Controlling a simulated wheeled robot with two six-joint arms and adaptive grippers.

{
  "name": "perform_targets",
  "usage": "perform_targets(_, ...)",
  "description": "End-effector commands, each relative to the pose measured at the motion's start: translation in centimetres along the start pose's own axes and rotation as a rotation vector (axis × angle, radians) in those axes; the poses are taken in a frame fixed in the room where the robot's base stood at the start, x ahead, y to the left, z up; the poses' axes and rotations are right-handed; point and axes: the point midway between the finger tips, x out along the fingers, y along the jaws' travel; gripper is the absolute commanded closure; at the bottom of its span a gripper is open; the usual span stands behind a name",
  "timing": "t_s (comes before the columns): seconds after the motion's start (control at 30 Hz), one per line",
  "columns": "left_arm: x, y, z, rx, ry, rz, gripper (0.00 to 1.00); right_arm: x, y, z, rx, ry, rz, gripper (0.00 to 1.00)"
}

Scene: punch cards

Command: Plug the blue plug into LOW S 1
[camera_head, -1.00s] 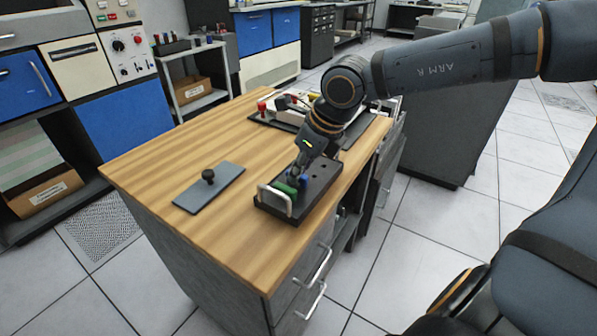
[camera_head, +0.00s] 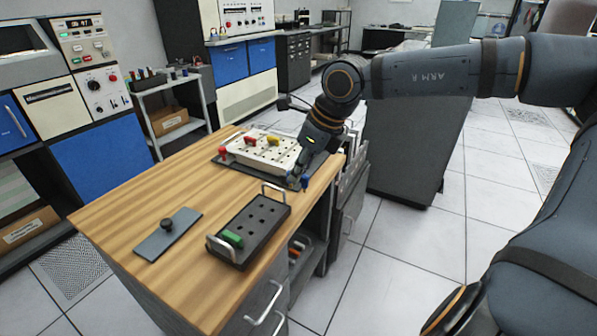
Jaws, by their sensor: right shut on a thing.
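My right gripper (camera_head: 297,178) is shut on the blue plug (camera_head: 304,184), which shows only as a small blue patch at the fingertips. They are above the near right corner of the white plugboard (camera_head: 250,160). I cannot tell whether the plug touches the board. The board has rows of small holes, and red and yellow plugs stand on it. Its labels are too small to read, so I cannot make out LOW S 1. The gripper and wrist hide the board's right end. My left gripper is not in view.
A black holder (camera_head: 262,235) with two metal handles and a green plug (camera_head: 232,239) sits at the table's near right edge. A grey plate with a black knob (camera_head: 167,225) lies to its left. The left part of the wooden table (camera_head: 120,215) is clear.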

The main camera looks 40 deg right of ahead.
Motion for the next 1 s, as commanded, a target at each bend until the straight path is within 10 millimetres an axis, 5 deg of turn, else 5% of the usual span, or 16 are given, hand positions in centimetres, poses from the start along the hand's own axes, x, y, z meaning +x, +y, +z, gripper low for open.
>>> perform_targets(0.37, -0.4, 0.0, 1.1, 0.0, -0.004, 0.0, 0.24, -0.6, -0.2, 0.3, -0.002, 0.0, 0.001, 1.0)
perform_targets(1.0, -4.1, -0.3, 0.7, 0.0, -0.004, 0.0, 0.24, -4.1, -0.2, 1.7, -0.002, 0.0, 0.001, 1.0)
